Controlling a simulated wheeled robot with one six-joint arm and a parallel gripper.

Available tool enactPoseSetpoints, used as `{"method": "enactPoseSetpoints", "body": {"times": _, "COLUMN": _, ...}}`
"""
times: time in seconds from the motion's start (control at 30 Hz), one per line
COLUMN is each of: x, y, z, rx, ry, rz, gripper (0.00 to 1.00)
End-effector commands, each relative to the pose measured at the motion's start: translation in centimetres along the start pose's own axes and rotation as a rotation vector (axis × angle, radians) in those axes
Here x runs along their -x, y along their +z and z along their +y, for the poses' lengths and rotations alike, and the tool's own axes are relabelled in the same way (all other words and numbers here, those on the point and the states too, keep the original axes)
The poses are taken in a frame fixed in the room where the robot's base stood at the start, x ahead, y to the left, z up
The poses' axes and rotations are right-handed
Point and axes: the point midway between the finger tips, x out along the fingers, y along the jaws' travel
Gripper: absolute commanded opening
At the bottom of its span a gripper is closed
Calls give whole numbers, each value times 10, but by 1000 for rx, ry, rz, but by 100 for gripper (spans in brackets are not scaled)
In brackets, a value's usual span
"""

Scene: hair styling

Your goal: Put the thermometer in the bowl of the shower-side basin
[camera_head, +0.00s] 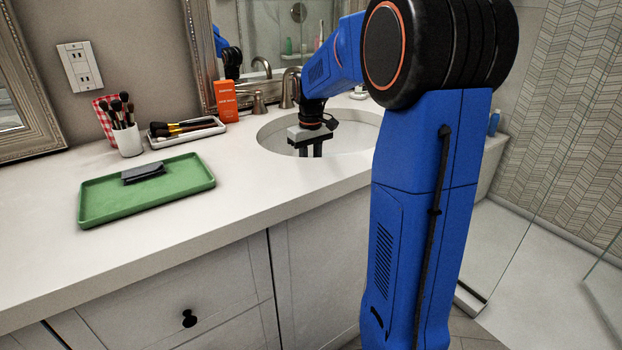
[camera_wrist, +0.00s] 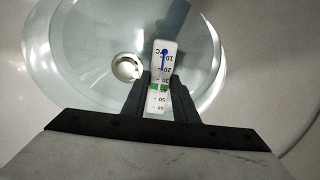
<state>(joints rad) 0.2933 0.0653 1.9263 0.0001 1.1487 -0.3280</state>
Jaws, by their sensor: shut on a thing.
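The thermometer (camera_wrist: 163,66) is a white strip with a printed scale and blue and green marks, seen in the wrist view. My gripper (camera_wrist: 160,88) is shut on it, one dark finger on each side. In the wrist view the basin bowl (camera_wrist: 88,66), with its round drain, lies below the thermometer. In the head view my gripper (camera_head: 311,148) points down over the basin (camera_head: 345,138) near the shower. The thermometer cannot be made out there, and my arm hides the bowl's right part.
A green tray (camera_head: 120,207) with a dark item lies on the counter at left. A brush cup (camera_head: 127,139), a white tray (camera_head: 157,142) of brushes and an orange box (camera_head: 226,101) stand behind. The faucet (camera_head: 288,88) rises at the basin's back. The front counter is clear.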

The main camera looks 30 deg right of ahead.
Motion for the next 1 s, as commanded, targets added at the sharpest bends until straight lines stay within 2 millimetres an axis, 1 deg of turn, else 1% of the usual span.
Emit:
{"method": "enactPoseSetpoints", "body": {"times": 0.1, "x": -16, "y": 1, "z": 0, "rx": 0, "ry": -1, "rz": -3, "gripper": 2}}
{"method": "enactPoseSetpoints", "body": {"times": 0.2, "x": -27, "y": 1, "z": 0, "rx": 0, "ry": -1, "rz": -2, "gripper": 2}}
{"method": "enactPoseSetpoints", "body": {"times": 0.57, "x": -31, "y": 0, "z": 0, "rx": -1, "ry": 0, "rz": -1, "gripper": 2}}
{"method": "enactPoseSetpoints", "body": {"times": 0.6, "x": -32, "y": 0, "z": 0, "rx": -1, "ry": -1, "rz": -2, "gripper": 28}}
{"method": "enactPoseSetpoints", "body": {"times": 0.67, "x": -31, "y": 0, "z": 0, "rx": -1, "ry": 0, "rz": -1, "gripper": 43}}
{"method": "enactPoseSetpoints", "body": {"times": 0.7, "x": -31, "y": 0, "z": 0, "rx": -1, "ry": 0, "rz": -1, "gripper": 45}}
{"method": "enactPoseSetpoints", "body": {"times": 1.0, "x": -30, "y": 0, "z": 0, "rx": -1, "ry": 0, "rz": 0, "gripper": 45}}
